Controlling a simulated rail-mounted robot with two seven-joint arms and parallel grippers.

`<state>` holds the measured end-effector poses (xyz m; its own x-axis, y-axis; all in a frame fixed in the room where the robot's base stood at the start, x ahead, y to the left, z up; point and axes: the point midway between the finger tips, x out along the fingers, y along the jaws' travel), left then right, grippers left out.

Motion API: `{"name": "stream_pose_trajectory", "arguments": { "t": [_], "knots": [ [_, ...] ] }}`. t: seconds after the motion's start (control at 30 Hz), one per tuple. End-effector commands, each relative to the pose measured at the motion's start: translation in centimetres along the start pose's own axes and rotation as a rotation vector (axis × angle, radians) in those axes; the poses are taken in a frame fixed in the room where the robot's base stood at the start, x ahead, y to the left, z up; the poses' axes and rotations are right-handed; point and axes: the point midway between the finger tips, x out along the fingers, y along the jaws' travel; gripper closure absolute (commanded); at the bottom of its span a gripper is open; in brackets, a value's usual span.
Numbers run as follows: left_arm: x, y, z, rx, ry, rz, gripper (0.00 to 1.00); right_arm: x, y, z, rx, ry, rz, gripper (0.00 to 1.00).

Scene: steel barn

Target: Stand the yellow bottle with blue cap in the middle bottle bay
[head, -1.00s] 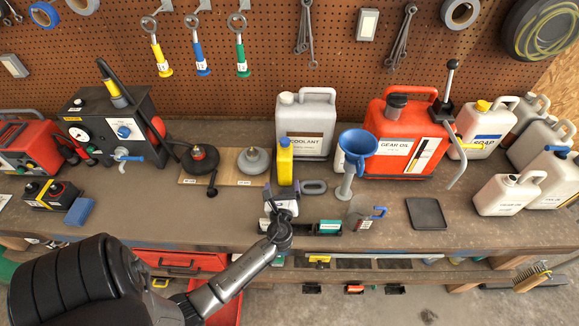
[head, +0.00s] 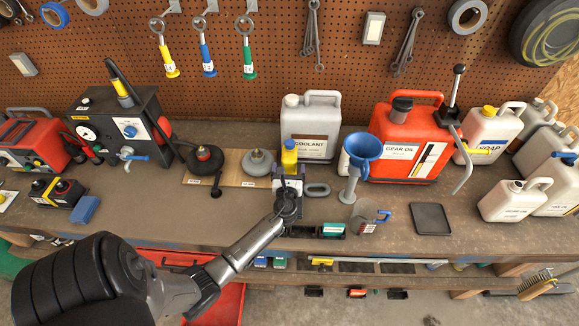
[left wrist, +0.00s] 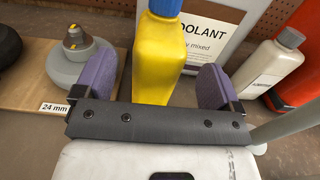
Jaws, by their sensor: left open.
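The yellow bottle with blue cap (head: 289,160) stands upright on the workbench in front of the grey coolant jug (head: 310,125). My left gripper (head: 289,184) is at the near side of the bottle and hides its lower part in the head view. In the left wrist view the bottle (left wrist: 158,55) shows between the two purple finger pads of my left gripper (left wrist: 155,86), with a gap on each side. The gripper is open and holds nothing. I cannot make out the middle bottle bay for certain. My right gripper is not in view.
A blue funnel (head: 361,147) stands close right of the bottle, with a clear jug (head: 364,218) nearer the front. A wooden board (head: 228,168) with grey and black round parts lies to the left. The red gear oil can (head: 405,140) is behind right.

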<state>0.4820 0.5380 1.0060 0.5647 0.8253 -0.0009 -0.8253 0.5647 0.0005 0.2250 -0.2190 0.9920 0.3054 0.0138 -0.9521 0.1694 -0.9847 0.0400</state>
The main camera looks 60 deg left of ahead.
Motion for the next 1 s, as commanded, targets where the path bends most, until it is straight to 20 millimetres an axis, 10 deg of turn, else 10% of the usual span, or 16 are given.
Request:
{"name": "stream_pose_trajectory", "arguments": {
  "t": [0.7, 1.0],
  "knots": [
    [4.9, 0.1, -0.3, 0.0, -0.001, 0.0, 0.11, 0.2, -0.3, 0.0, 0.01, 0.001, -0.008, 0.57],
    [4.9, 0.1, -0.3, 0.0, 0.0, 0.0, 0.38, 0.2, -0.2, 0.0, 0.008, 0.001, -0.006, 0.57]
  ]
}}
